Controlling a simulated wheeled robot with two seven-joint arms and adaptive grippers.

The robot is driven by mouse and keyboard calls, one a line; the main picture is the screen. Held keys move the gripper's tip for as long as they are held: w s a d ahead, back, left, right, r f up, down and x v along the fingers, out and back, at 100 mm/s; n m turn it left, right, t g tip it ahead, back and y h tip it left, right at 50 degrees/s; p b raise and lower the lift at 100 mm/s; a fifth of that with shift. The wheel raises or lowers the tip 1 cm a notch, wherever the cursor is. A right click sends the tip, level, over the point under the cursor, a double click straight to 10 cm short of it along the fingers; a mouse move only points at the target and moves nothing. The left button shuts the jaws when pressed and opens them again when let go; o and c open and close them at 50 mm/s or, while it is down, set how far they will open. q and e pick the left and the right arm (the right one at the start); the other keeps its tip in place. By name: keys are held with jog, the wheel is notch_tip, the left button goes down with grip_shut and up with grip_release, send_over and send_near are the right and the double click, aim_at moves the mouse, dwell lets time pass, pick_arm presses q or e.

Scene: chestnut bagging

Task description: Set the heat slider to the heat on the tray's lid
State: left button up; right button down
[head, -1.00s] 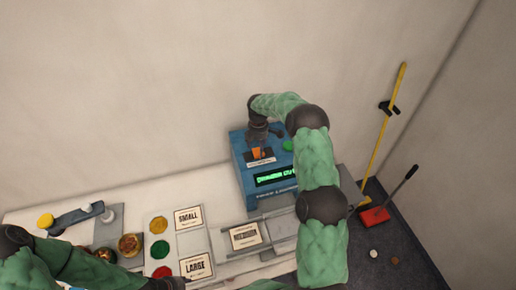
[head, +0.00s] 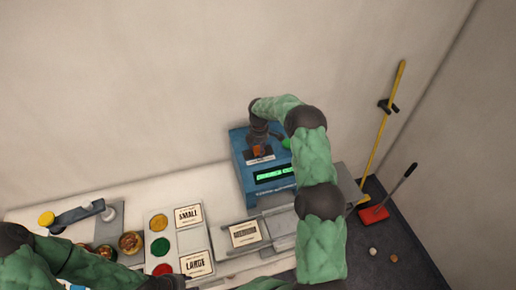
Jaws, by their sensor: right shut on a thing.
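The blue machine (head: 243,181) stands against the back wall with a lit green display (head: 275,174). The orange heat slider knob (head: 259,150) is on its top, partly covered by my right gripper (head: 259,144). My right gripper points down from above and is shut on the knob. The display's text is too blurred to read. A grey tray (head: 222,241) in front of the machine bears a white label (head: 244,233), which is too small to read surely. My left gripper (head: 165,284) is at the bottom edge, and its fingers are not clear.
A panel with SMALL (head: 188,216) and LARGE (head: 196,264) cards and yellow, green and red discs lies left of the tray. Bowls of chestnuts (head: 131,242) are further left. A red dustpan (head: 374,214) and yellow pole (head: 383,135) are at right.

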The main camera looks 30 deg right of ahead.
aim_at(267, 150)
jog(key=d, duration=0.1)
jog(key=d+b, duration=0.1)
jog(key=d, duration=0.2)
jog(key=shift+s+d, duration=0.1)
jog(key=shift+s, duration=0.15)
jog(key=shift+r, duration=0.25)
jog(key=shift+w, duration=0.1)
jog(key=c, duration=0.6)
grip_release()
jog(key=shift+w+d+f, duration=0.1)
jog(key=shift+d+f, duration=0.05)
jog(key=shift+f, duration=0.05)
jog(key=shift+r, duration=0.35)
notch_tip(267, 150, up, 11)
jog(key=shift+r, duration=0.15)
